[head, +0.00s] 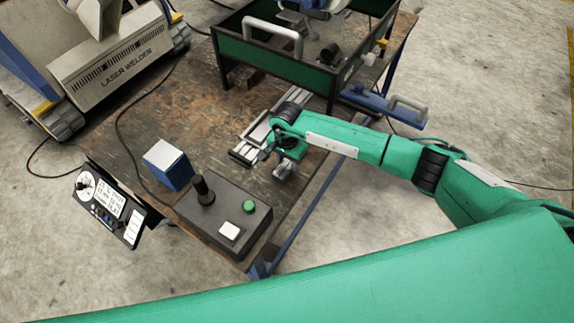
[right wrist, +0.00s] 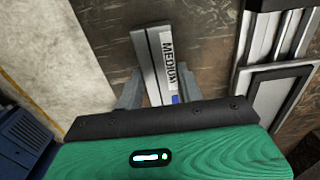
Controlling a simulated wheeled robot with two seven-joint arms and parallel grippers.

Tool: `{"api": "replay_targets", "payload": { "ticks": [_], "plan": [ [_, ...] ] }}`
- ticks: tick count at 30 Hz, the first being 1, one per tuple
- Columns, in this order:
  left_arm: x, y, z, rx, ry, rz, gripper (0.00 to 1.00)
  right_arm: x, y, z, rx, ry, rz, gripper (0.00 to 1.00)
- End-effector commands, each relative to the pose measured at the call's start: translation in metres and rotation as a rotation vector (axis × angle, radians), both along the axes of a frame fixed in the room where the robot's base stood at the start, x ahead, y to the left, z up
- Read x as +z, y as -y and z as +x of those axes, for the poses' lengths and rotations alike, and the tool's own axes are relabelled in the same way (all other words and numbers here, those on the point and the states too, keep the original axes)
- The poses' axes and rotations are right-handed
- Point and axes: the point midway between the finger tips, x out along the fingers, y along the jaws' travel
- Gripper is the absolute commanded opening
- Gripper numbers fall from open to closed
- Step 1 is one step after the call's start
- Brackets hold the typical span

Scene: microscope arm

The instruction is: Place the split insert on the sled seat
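The split insert (right wrist: 156,58) is a pale grey metal piece with a lengthwise split and a label reading MEDIUM. In the right wrist view it lies between the two fingers of my right gripper (right wrist: 160,88), with its far end sticking out past them. Whether the fingers press on it is unclear. In the head view the insert (head: 286,168) shows beside my right gripper (head: 270,152), low over the front right of the bench. The metal sled and rail (head: 246,154) lie just left of the gripper; its near part shows at the right in the right wrist view (right wrist: 268,98). My left gripper is out of view.
A control box (head: 224,214) with a joystick and green button, and a blue-and-white block (head: 169,164), stand on the bench (head: 150,112) at the left front. A green-walled tray (head: 278,62) stands behind. The bench's right edge is near my gripper.

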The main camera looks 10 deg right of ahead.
Motion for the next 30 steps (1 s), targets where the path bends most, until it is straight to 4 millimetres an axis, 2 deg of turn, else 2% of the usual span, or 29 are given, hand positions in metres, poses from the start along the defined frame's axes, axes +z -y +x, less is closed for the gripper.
{"api": "replay_targets", "payload": {
  "ticks": [1, 5, 6, 20, 26, 30],
  "plan": [
    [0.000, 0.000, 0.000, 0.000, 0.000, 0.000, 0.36, 0.000, 0.000, 0.000, 0.000, 0.000, 0.000, 0.26],
    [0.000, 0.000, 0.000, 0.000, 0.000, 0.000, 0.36, 0.000, 0.000, 0.000, 0.000, 0.000, 0.000, 0.01],
    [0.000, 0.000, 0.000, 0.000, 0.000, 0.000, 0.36, 0.000, 0.000, 0.000, 0.000, 0.000, 0.000, 0.00],
    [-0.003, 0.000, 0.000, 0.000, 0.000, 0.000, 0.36, 0.009, 0.000, 0.002, 0.000, 0.004, 0.001, 0.00],
    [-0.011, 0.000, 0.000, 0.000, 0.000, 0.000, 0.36, 0.035, 0.000, 0.002, 0.002, 0.007, 0.001, 0.00],
    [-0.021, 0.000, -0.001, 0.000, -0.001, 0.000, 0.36, 0.066, 0.000, 0.002, 0.002, 0.008, 0.001, 0.00]
  ]
}}
